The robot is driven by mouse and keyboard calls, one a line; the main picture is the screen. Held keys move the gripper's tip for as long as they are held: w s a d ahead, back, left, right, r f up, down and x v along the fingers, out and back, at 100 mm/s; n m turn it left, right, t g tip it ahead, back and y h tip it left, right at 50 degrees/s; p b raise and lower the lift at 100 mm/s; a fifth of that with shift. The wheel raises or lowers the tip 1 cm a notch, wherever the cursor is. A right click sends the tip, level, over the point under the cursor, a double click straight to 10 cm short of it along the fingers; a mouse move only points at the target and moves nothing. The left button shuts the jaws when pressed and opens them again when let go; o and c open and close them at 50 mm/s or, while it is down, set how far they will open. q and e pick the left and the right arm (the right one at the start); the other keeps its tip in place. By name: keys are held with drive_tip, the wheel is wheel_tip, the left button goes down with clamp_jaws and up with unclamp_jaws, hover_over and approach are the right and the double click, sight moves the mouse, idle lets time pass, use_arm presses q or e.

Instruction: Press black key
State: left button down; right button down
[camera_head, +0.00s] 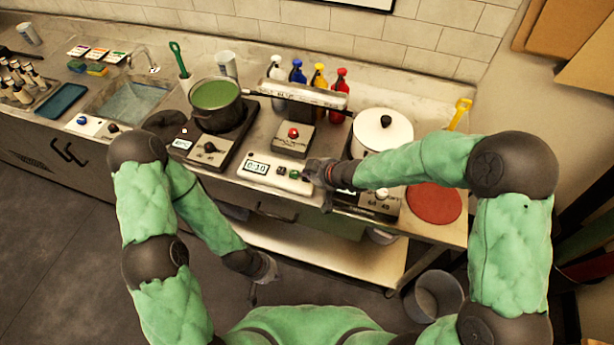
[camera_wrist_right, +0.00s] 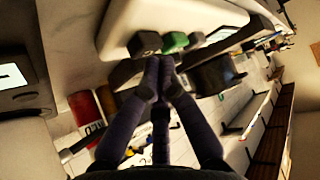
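A white timer box (camera_head: 258,170) with a display reading 0:10 sits at the counter's front edge. On it are a black key (camera_head: 281,170) and a green key (camera_head: 294,174). In the right wrist view, the green key (camera_wrist_right: 174,42) lies between two dark keys, one on the left (camera_wrist_right: 145,43) and one on the right (camera_wrist_right: 196,39). My right gripper (camera_head: 312,176) is at the box's right end. In the wrist view its fingertips (camera_wrist_right: 160,66) are together and empty, just below the keys; I cannot tell whether they touch. My left gripper (camera_head: 264,275) hangs low before the counter, its fingers unclear.
A red-button box (camera_head: 292,138) stands behind the timer. A green-filled pot (camera_head: 216,105) is on the left burner, and a white lidded pot (camera_head: 380,132) is right of my right gripper. Coloured bottles (camera_head: 318,78) stand at the back. A bin (camera_head: 434,297) is on the floor.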

drive_tip(key=shift+f+b, duration=0.3)
drive_tip(key=shift+f, duration=0.1)
idle(0.8)
drive_tip(key=shift+r, duration=0.1)
drive_tip(key=shift+r+p, duration=0.8)
drive_tip(key=shift+p, duration=0.1)
wheel_tip(320, 180, up, 5)
drive_tip(key=p, duration=0.5)
idle(0.4)
idle(0.6)
